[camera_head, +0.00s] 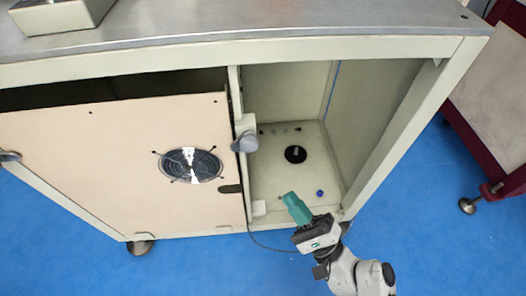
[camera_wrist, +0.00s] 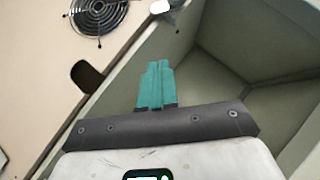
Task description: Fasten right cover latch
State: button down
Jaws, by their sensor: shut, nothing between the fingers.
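The beige cover panel (camera_head: 105,165) with a round fan grille (camera_head: 190,165) stands across the left part of the cabinet. A grey rounded knob-like latch (camera_head: 245,142) sits at its upper right edge on the cabinet's upright post; part of it shows at the top of the wrist view (camera_wrist: 168,5). A dark tab (camera_head: 230,189) lies lower on the panel's right edge, also in the wrist view (camera_wrist: 87,74). My gripper (camera_head: 290,198), with teal fingers, is shut and empty. It is in front of the open right compartment, right of and below the tab, apart from both. The fingers also show in the wrist view (camera_wrist: 156,68).
The open compartment (camera_head: 285,85) holds a black round part (camera_head: 295,154) and a blue knob (camera_head: 319,193) on its floor. A thin cable (camera_head: 270,246) hangs below it. A dark red frame (camera_head: 485,135) stands at right.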

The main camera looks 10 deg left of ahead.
aim_at(243, 146)
jog(key=r+p, duration=0.1)
jog(key=p, duration=0.1)
jog(key=d+n+g+p, duration=0.1)
jog(key=p, duration=0.1)
jog(key=shift+w+d+r, duration=0.15)
jog(key=shift+d+r, duration=0.1)
jog(key=shift+r, duration=0.15)
jog(key=shift+p, duration=0.3)
jog(key=shift+f, duration=0.1)
jog(key=s+a+r+x, duration=0.1)
jog(key=s+x, duration=0.1)
jog(key=x, duration=1)
jog(key=shift+a+r+p, duration=0.25)
jog(key=shift+r+p, duration=0.1)
jog(key=shift+p, duration=0.05)
